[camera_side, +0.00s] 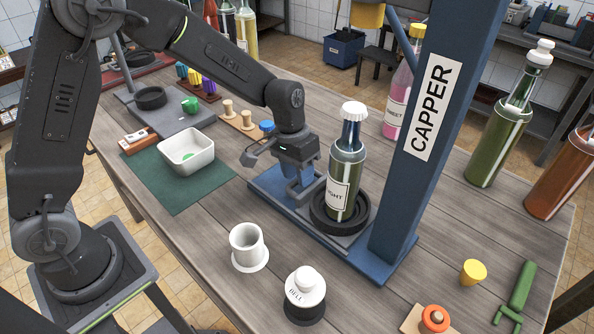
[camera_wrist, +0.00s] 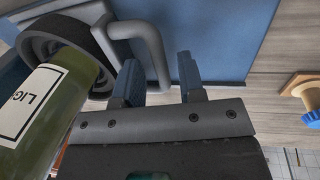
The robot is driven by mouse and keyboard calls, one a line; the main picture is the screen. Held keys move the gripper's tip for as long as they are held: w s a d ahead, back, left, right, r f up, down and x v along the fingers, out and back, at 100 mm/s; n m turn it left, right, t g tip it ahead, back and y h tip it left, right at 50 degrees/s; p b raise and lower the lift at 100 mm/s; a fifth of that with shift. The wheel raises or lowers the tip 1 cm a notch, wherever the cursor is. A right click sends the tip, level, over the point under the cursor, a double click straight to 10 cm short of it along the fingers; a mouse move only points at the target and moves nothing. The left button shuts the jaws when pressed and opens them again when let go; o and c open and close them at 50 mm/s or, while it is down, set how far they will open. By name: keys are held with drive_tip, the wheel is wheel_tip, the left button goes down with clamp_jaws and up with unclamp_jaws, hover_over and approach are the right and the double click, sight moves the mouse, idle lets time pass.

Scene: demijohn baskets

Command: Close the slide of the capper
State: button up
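The capper (camera_side: 425,130) is a blue column on a blue base (camera_side: 372,262), with a yellow head (camera_side: 367,15) high up. On its base is the grey slide, with a black ring holder (camera_side: 359,222). A green bottle (camera_side: 347,168) with a white cap stands upright in the ring. My gripper (camera_side: 300,190) points down to the left of the bottle, low over the base. In the wrist view my gripper (camera_wrist: 160,75) has its two blue fingers apart. The slide's grey bent handle (camera_wrist: 150,40) reaches down between them; contact cannot be told.
A white cup (camera_side: 248,248) and a white bell-labelled object (camera_side: 304,288) stand in front of the base. A white bowl (camera_side: 187,152) sits on a green mat at left. A pink bottle (camera_side: 398,100) stands behind the capper. A blue-topped wooden peg (camera_wrist: 310,100) shows at right.

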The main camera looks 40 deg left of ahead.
drive_tip(key=shift+o, duration=0.2)
wheel_tip(320, 180, up, 14)
drive_tip(key=a, duration=0.2)
drive_tip(key=shift+a+f, duration=0.2)
drive_tip(key=shift+a, duration=0.05)
drive_tip(key=s+a+r+t+y, duration=0.1)
drive_tip(key=s+a+r+t, duration=0.1)
drive_tip(key=s, duration=0.9)
drive_tip(key=s+a+r+t+y, duration=0.1)
drive_tip(key=s+a+r+t, duration=0.1)
drive_tip(key=s, duration=0.8)
drive_tip(key=shift+s+a+t, duration=0.35)
drive_tip(key=shift+a+t, duration=0.3)
drive_tip(key=shift+t, duration=0.15)
